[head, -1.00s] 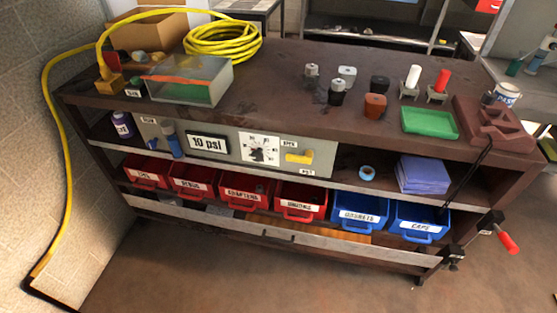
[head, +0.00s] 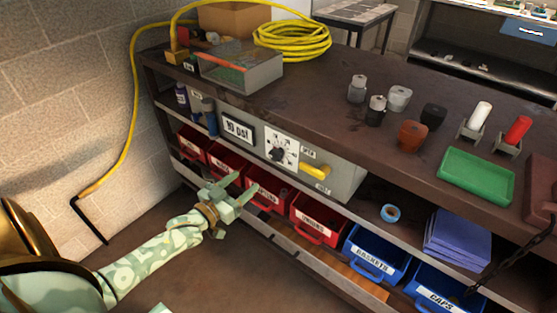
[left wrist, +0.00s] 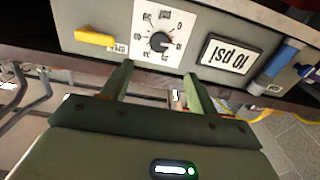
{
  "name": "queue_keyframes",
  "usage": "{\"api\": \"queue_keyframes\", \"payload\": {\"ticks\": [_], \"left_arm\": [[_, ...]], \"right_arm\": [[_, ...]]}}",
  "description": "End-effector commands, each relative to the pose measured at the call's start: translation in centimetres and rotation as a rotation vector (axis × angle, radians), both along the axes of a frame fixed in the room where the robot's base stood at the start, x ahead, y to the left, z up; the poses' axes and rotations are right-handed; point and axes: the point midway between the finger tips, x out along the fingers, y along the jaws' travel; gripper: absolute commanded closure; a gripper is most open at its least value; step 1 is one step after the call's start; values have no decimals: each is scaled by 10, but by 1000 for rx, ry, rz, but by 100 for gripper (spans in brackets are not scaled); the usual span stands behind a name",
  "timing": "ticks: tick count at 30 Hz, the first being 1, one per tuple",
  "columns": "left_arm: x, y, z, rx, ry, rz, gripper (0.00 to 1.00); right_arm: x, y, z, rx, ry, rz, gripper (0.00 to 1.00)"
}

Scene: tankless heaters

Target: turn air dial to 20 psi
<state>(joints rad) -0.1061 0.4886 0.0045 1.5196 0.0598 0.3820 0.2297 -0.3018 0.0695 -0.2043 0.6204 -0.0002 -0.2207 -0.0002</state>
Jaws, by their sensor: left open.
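The air dial (head: 278,150) is a dark knob on a white square scale plate on the grey panel (head: 343,182) under the bench top. It also shows in the left wrist view (left wrist: 159,41), upside down, just beyond my fingertips. A display (head: 238,129) left of the dial reads 10 psi; it shows too in the wrist view (left wrist: 229,54). A yellow lever (head: 315,171) sits right of the dial. My left gripper (head: 238,190) is open and empty, in front of and below the dial, apart from it.
Red bins (head: 317,219) and blue bins (head: 376,252) stand on the shelf below the panel, close to my left gripper. The bench top (head: 330,110) overhangs above. A yellow hose (head: 134,100) runs down the wall at left. The floor before the bench is clear.

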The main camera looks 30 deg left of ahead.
Motion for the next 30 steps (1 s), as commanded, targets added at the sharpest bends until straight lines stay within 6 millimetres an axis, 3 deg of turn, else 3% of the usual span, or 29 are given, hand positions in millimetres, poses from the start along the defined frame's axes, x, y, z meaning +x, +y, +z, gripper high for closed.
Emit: {"api": "queue_keyframes", "payload": {"ticks": [9, 15, 21, 29, 30], "left_arm": [[82, -6, -6, 2, 3, 0, 41], [119, -9, -5, 2, 4, 0, 41], [135, -11, -3, 3, 5, 0, 41], [137, -11, -1, 2, 3, 1, 41], [136, -11, -1, 2, 3, 1, 46]], "right_arm": [[-13, -6, -29, -8, 32, 1, 48], [-18, -8, -41, -11, 44, -2, 48], [-20, -10, -45, -13, 48, -1, 48], [-19, -10, -44, -13, 47, -1, 48], [-19, -10, -44, -13, 47, -1, 48]]}}
